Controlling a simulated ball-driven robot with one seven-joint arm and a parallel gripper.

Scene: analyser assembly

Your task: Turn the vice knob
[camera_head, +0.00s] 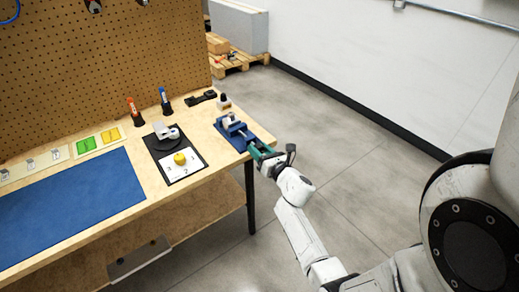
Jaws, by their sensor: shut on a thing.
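The blue vice (233,130) sits on a dark blue base at the right end of the wooden workbench. My gripper (256,150) reaches in from the right at the bench's right edge, with its green fingers at the near end of the vice. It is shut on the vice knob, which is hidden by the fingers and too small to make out.
The workbench (205,185) carries a blue mat (70,210), a dark board (188,172) with a yellow object (180,158), and a red marker (135,112) and blue marker (166,101) in stands. A pegboard (100,60) rises behind. Floor to the right is clear.

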